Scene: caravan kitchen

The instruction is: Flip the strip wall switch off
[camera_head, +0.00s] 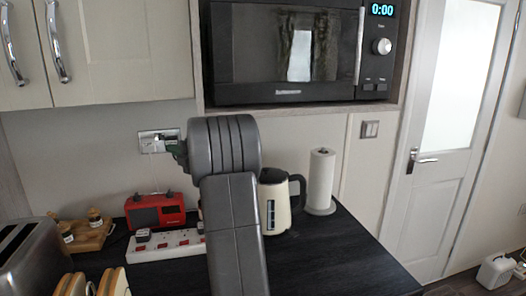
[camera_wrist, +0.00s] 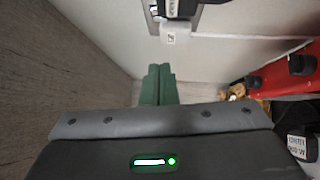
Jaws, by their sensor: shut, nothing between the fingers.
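A metal wall socket plate (camera_head: 152,135) is on the wall above the counter, left of my arm. My arm partly covers its right side in the head view. At the top edge of the wrist view a dark labelled plug (camera_wrist: 178,8) and a small white piece (camera_wrist: 174,33) show at the socket. The rocker's position is too small to tell. My gripper (camera_head: 177,147) is beside the plate's lower right. In the wrist view its green fingers (camera_wrist: 159,70) are together and empty, below the white piece; contact cannot be told. The white power strip (camera_head: 160,249) lies on the counter below.
A red radio (camera_head: 155,211) stands behind the strip, with a wooden spice rack (camera_head: 88,236) at its left. A kettle (camera_head: 275,206) and paper roll (camera_head: 320,180) stand right of my arm. A toaster (camera_head: 36,262) is front left. The microwave (camera_head: 285,55) overhangs.

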